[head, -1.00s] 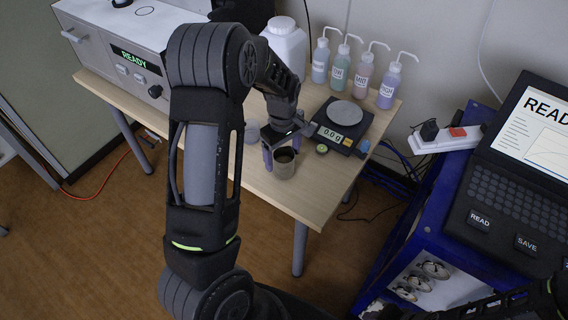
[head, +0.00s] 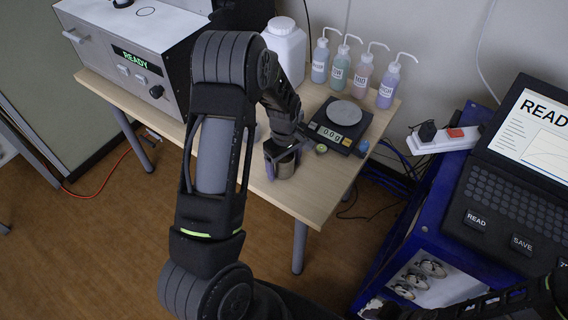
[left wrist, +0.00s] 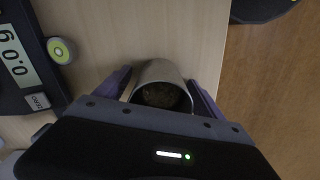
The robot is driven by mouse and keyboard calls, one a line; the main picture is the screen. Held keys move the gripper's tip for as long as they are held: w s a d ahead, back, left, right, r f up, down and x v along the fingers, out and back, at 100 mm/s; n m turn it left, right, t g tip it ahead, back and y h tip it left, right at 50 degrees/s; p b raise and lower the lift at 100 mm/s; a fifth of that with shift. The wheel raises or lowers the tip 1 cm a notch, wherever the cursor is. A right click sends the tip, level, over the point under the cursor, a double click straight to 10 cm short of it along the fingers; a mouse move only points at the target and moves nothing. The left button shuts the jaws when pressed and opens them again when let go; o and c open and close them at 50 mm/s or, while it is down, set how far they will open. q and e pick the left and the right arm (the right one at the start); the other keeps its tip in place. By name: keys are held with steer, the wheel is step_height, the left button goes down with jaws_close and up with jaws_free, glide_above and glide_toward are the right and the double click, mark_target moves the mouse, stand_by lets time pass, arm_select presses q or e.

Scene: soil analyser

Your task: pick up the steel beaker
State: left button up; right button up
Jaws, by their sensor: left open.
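The steel beaker (head: 284,171) stands upright near the front edge of the wooden table, partly hidden by my left gripper in the head view. In the left wrist view the beaker (left wrist: 160,77) shows its round rim, with dark brown soil inside. My left gripper (head: 281,160) is open around the beaker. In the left wrist view its purple fingers (left wrist: 160,92) stand on either side of the beaker, with the right one close to its wall.
A black balance (head: 337,128) reading 0.0 g stands just behind the beaker, with a small green-yellow round item (left wrist: 60,50) beside it. Several wash bottles (head: 363,74) and a white jug (head: 285,48) stand at the back. The analyser (head: 135,55) fills the table's left end.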

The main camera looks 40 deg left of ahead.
arm_select(q)
steer(key=shift+c, duration=0.2)
steer(key=c, duration=1.6)
steer(key=shift+r, duration=0.15)
step_height(320, 180, up, 10)
steer(key=shift+f+b, duration=0.1)
steer(key=shift+b, duration=0.6)
